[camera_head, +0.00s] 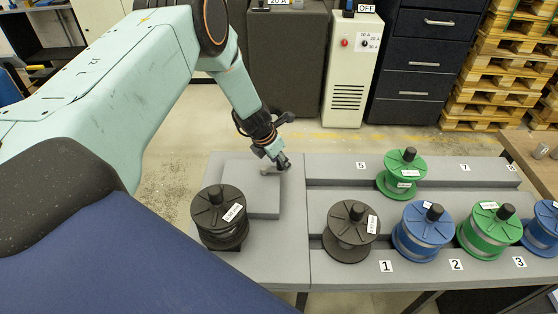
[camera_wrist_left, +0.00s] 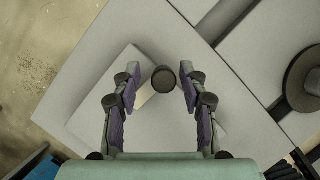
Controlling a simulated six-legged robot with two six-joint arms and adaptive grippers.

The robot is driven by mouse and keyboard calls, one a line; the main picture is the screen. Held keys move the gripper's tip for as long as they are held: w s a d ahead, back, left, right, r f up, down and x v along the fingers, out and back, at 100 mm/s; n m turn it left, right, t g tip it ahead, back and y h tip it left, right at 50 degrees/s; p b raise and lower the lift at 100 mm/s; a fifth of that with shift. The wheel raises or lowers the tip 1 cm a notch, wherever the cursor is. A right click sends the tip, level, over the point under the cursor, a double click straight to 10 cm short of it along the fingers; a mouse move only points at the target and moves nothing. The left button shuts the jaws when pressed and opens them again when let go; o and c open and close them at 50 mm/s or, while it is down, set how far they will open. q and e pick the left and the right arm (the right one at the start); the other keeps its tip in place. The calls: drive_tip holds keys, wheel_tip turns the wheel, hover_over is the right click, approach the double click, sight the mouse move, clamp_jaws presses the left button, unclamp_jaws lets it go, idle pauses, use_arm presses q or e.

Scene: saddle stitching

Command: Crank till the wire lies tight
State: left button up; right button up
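My left gripper (camera_head: 283,163) points down over a grey raised block (camera_head: 250,205) on the table. In the left wrist view the left gripper (camera_wrist_left: 160,88) is open. A dark round knob (camera_wrist_left: 164,79) lies between its fingertips, with a gap visible on each side. A pale bar (camera_wrist_left: 143,97) runs from beside the knob toward the left finger; I cannot tell how they join. A black spool (camera_head: 220,212) stands at the block's front left corner. I cannot make out any wire between spool and block. My right gripper is not in view.
A black spool (camera_head: 350,229), a blue spool (camera_head: 423,230) and green spools (camera_head: 402,173) (camera_head: 486,228) stand in numbered grey rails to the right. Cabinets and stacked pallets (camera_head: 502,70) stand behind. The block's top beside the gripper is clear.

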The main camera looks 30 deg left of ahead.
use_arm(q)
drive_tip(key=shift+w+f, duration=0.1)
drive_tip(key=shift+c, duration=1.5)
drive_tip(key=shift+d+r, duration=0.2)
drive_tip(key=shift+d, duration=0.2)
drive_tip(key=shift+c, duration=2.2)
drive_tip(key=shift+a, duration=0.25)
clamp_jaws()
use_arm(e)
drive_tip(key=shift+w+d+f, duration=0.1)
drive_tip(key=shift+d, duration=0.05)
use_arm(q)
drive_tip(key=shift+d, duration=0.1)
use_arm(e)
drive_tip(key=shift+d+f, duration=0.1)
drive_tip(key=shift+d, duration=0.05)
use_arm(q)
drive_tip(key=shift+m, duration=0.3)
